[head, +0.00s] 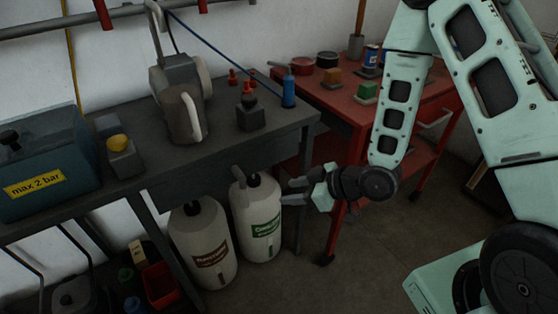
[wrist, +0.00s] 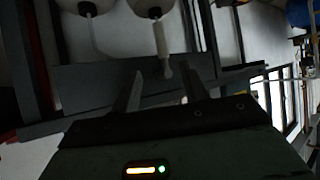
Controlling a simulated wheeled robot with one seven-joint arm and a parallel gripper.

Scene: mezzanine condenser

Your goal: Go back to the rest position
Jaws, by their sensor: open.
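My gripper (head: 294,191) is in front of the dark workbench, below the level of its top and just right of a white canister with a green label (head: 256,220). In the wrist view its two fingers (wrist: 158,90) are apart, with nothing held between them. A pale handle-like piece (wrist: 162,45) shows beyond the fingers there; I cannot tell whether it is near them. My arm comes in from the right of the head view.
A second white canister (head: 203,243) stands beside the first under the workbench (head: 190,152). A red cart (head: 345,108) with small items is behind my arm. A teal box (head: 45,160) labelled "max 2 bar" sits at left. Floor (head: 345,265) in front is clear.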

